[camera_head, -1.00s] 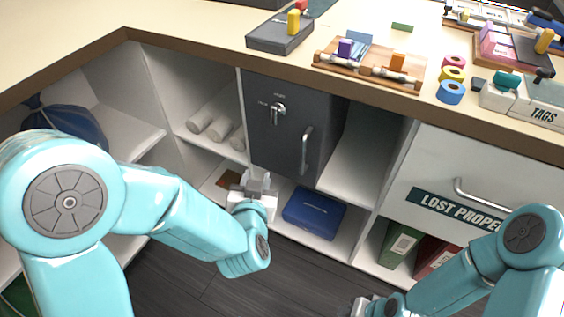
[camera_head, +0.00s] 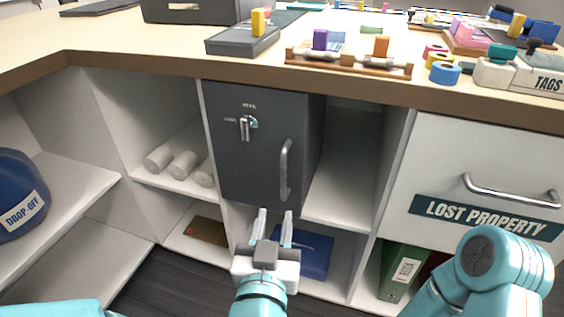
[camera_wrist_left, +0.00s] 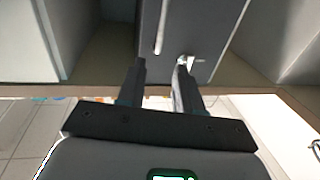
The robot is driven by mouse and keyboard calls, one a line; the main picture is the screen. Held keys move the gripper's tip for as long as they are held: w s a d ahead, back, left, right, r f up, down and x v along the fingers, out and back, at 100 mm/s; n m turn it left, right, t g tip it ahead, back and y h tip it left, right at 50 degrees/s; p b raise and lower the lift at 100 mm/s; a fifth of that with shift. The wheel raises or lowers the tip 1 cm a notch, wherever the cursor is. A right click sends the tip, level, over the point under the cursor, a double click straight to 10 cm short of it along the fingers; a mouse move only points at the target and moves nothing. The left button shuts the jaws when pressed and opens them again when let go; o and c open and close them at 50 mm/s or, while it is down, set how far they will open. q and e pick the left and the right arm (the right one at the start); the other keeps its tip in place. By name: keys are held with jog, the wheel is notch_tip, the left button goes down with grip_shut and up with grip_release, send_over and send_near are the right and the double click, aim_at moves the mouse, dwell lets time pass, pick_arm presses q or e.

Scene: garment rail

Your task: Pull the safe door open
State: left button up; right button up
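The dark grey safe (camera_head: 255,160) sits in the cabinet under the counter, and its door looks closed. A vertical silver handle (camera_head: 285,170) is on the right part of the door. A small silver knob (camera_head: 246,127) with tiny labels is at the upper left. My left gripper (camera_head: 275,215) is open and empty, just below the handle near the door's lower edge, fingers pointing at it. In the left wrist view the handle (camera_wrist_left: 160,30) and knob (camera_wrist_left: 190,60) show beyond the parted fingers (camera_wrist_left: 157,76). My right gripper is out of frame; only its arm shows.
A blue box (camera_head: 312,255) lies on the shelf below the safe. White rolls (camera_head: 183,165) lie in the left compartment. An open, empty compartment (camera_head: 345,170) is right of the safe. The Lost Property drawer (camera_head: 480,180) is farther right. The counter edge (camera_head: 330,93) overhangs above.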

aim_at(283, 169)
pick_arm(q)
jog(key=w+p, duration=0.1)
jog(key=w, duration=0.4)
jog(key=w+d+p, duration=0.1)
jog(key=w, duration=0.9)
jog(key=shift+w+d+p, duration=0.2)
jog(key=shift+d+p, duration=0.1)
jog(key=shift+p, duration=0.1)
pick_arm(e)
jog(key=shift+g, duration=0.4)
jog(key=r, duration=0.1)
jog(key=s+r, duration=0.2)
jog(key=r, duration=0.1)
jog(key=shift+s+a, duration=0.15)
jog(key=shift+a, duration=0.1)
pick_arm(q)
grip_shut()
